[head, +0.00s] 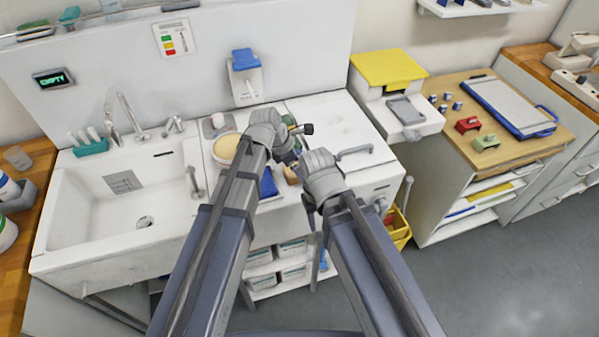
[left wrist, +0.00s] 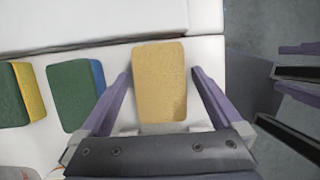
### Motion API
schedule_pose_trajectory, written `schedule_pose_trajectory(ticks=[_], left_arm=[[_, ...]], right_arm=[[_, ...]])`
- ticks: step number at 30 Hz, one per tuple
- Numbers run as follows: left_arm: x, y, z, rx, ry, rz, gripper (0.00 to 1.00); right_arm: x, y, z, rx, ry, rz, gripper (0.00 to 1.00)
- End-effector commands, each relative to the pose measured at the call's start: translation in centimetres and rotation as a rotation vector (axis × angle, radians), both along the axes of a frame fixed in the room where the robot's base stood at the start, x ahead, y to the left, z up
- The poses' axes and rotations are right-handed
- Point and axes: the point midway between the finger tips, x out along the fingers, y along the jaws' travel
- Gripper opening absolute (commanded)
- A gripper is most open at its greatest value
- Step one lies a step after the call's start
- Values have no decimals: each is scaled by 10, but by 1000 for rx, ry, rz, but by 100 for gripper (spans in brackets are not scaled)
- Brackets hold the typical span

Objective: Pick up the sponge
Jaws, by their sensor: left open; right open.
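A tan sponge (left wrist: 159,95) lies on the white counter in the left wrist view, between the two fingers of my open left gripper (left wrist: 160,75). I see a gap on each side of it. In the head view a small part of the tan sponge (head: 291,176) shows below my left gripper (head: 289,155), whose fingers are mostly hidden. A green and blue sponge (left wrist: 73,95) and a green and yellow sponge (left wrist: 24,92) lie to its left. My right gripper (head: 312,207) is open and empty, in front of the counter's edge; its fingers also show at the right of the left wrist view.
A white sink (head: 75,225) with taps is at the left. A round yellowish item (head: 226,147) lies on the counter beside it. A yellow-topped white dispenser (head: 398,100) and a wooden table (head: 545,150) with a blue clipboard (head: 512,107) stand at the right. Grey floor is clear at lower right.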

Motion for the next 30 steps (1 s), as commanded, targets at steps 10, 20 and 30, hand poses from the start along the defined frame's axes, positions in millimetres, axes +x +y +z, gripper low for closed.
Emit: schedule_pose_trajectory(ticks=[10,20,30], left_arm=[[0,0,-3,0,0,0,91],[0,0,-3,0,0,0,54],[0,0,-3,0,0,0,16]], right_arm=[[0,0,-3,0,0,0,50],[0,0,-3,0,0,0,50],[0,0,-3,0,0,0,50]])
